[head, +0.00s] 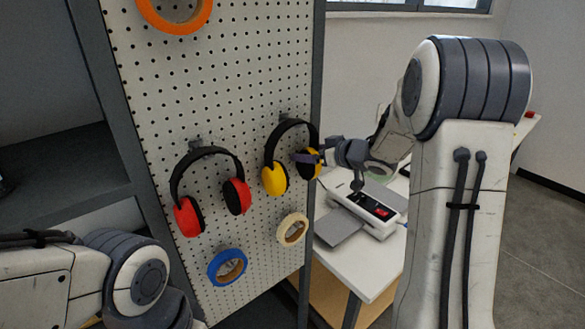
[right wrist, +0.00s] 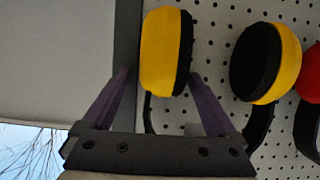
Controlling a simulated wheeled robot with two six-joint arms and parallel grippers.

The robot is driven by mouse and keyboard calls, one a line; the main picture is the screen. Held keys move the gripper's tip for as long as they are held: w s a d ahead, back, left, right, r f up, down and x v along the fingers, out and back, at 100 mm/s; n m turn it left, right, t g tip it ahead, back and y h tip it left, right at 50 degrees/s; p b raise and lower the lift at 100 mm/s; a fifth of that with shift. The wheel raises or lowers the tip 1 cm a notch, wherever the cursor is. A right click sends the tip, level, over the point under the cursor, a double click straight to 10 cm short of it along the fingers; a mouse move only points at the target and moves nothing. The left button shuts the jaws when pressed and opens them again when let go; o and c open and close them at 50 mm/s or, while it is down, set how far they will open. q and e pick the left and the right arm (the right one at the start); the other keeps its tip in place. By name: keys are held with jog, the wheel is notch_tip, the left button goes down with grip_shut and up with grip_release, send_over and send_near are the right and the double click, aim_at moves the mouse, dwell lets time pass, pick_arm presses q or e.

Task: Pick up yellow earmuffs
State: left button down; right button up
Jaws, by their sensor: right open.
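The yellow earmuffs hang on the pegboard, with a black headband and two yellow-and-black cups. The left yellow cup (head: 275,179) is in clear view in the head view. My right gripper (head: 308,158) is at the right cup and partly covers it. In the right wrist view, one yellow cup (right wrist: 162,52) lies between the two purple fingers of the open gripper (right wrist: 160,82). Whether a finger touches the cup I cannot tell. The other cup (right wrist: 268,62) is to the right, outside the fingers. My left gripper is out of view; only its arm shows.
Red earmuffs (head: 238,196) hang left of the yellow pair on the pegboard (head: 240,95). Blue tape (head: 227,267), cream tape (head: 292,230) and orange tape (head: 176,14) hang there too. A white table (head: 370,275) with a machine (head: 368,211) stands behind, at the right.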

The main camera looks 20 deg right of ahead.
grip_shut()
jog(key=shift+r, duration=0.15)
